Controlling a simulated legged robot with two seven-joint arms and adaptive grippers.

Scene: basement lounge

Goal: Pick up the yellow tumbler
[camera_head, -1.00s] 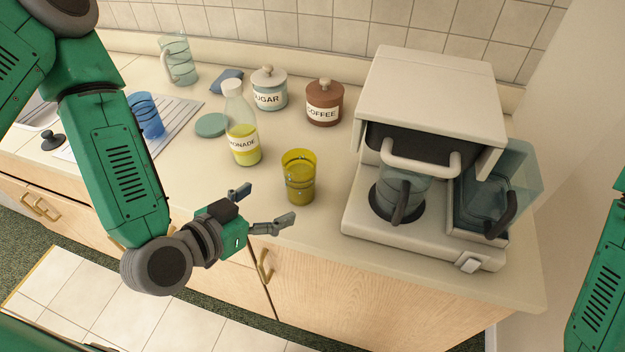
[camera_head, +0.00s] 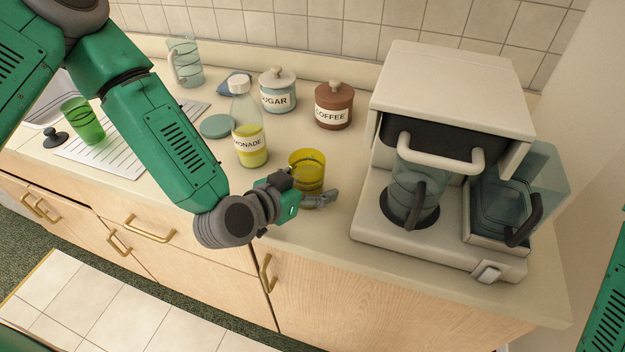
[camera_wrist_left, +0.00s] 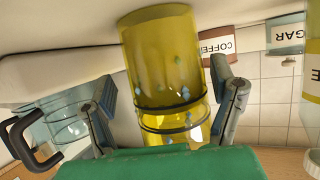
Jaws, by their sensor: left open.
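The yellow tumbler (camera_head: 308,168) stands upright on the counter, right of the lemonade bottle. My left gripper (camera_head: 306,193) is at its near side and covers its lower part in the head view. In the left wrist view the yellow tumbler (camera_wrist_left: 165,65) is between the two spread fingers of my left gripper (camera_wrist_left: 168,95). The fingers are open, with a visible gap on the left side; contact on the right side cannot be told. My right gripper is out of view; only part of the right arm shows at the right edge.
The lemonade bottle (camera_head: 248,135) stands close left of the tumbler. Sugar (camera_head: 278,95) and coffee (camera_head: 333,108) jars stand behind. A coffee machine (camera_head: 440,235) fills the right side. A green tumbler (camera_head: 82,120) stands at the far left. The counter's front edge is near.

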